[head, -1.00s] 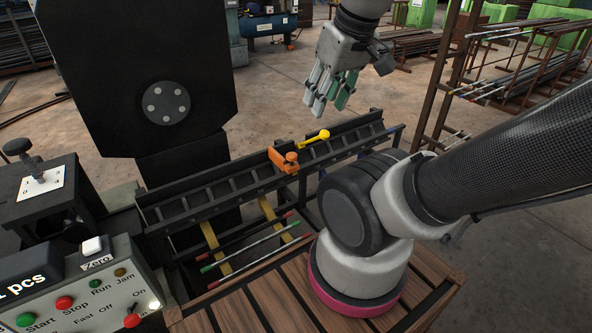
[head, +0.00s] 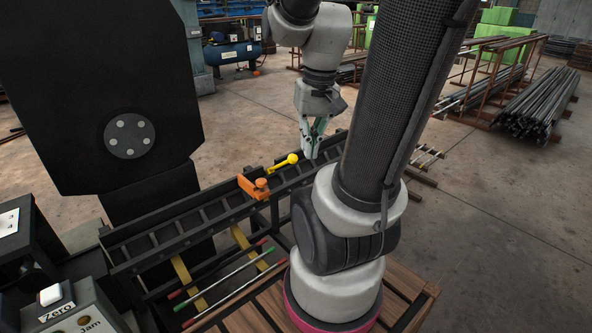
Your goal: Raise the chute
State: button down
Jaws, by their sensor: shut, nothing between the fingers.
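The chute (head: 215,212) is a long black ladder-like trough running from lower left to upper right across the middle of the head view. An orange stop block (head: 256,188) sits on it, with a yellow-knobbed lever (head: 283,164) just to its right. My gripper (head: 310,152) points down over the chute's right part, a little right of the yellow knob. Its fingers are shut with nothing between them. I cannot tell whether the fingertips touch the chute. The chute's far right end is hidden behind my arm.
A large black machine body (head: 75,60) with a round bolted hub (head: 129,135) stands at left. A control panel (head: 75,315) is at lower left. Several coloured-tipped rods (head: 225,277) lie below the chute. Pipe racks (head: 540,100) stand behind at right; open floor lies between.

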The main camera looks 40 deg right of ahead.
jog(key=w+d+f+m+t, duration=0.2)
jog(key=w+d+f+m, duration=0.4)
jog(key=m, duration=1)
jog(key=w+d+f+m+t, duration=0.1)
jog(key=w+d+f+m, duration=0.5)
jog(key=m, duration=1)
jog(key=s+d+f+x, duration=0.1)
jog(key=s+x, duration=0.1)
jog(key=x, duration=0.9)
jog(key=shift+w+r, duration=1.7)
jog(key=shift+r, duration=0.05)
jog(key=shift+r, duration=0.1)
